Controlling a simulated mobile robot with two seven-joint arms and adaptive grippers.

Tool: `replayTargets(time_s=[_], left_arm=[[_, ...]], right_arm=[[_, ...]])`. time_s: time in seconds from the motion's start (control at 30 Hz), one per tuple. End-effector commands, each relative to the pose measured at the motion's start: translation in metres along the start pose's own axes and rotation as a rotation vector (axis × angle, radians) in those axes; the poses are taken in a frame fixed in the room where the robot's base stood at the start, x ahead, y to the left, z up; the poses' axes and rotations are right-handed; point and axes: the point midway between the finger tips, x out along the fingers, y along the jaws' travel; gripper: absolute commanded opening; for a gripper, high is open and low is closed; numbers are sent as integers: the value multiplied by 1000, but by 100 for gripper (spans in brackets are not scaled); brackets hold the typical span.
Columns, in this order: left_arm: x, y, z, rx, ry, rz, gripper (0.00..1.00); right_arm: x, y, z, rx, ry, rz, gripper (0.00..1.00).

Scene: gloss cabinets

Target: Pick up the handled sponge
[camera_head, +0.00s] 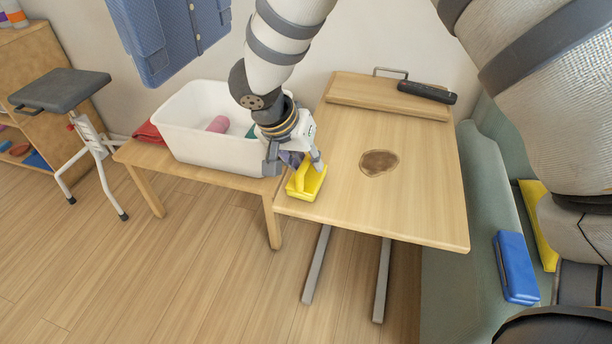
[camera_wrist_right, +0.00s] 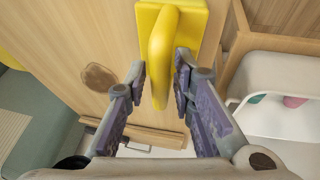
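The handled sponge (camera_head: 305,186) is a yellow block with a raised yellow loop handle. It lies at the near left corner of the wooden desk top. My right gripper (camera_head: 297,163) is directly above it, pointing down. In the right wrist view the sponge (camera_wrist_right: 188,20) is at the top centre, and its handle stands between the two purple-padded fingers (camera_wrist_right: 160,80). The fingers are apart, one on each side of the handle, with a narrow gap visible. My left gripper is not in view.
The wooden desk (camera_head: 415,190) has a dark brown stain (camera_head: 378,163) and a black object (camera_head: 427,92) on its back ledge. A white bin (camera_head: 195,140) with coloured items stands on a low table at left. A blue box (camera_head: 515,268) lies at right.

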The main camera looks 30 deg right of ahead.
Motion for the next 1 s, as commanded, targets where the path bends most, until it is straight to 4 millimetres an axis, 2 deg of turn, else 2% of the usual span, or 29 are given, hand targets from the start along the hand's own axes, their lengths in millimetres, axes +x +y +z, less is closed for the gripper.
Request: replayTargets(time_s=[0.2, 0.3, 0.7, 0.87, 1.0], left_arm=[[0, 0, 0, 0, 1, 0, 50], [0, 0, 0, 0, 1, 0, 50], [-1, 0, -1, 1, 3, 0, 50], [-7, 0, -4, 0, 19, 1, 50], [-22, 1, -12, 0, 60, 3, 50]], right_arm=[[0, 0, -1, 1, 2, -3, 21], [0, 0, -1, 1, 2, -2, 0], [-4, 0, -2, 2, 2, -3, 0], [-28, 5, -13, 6, 3, -9, 0], [-72, 19, -4, 4, 7, -13, 0]])
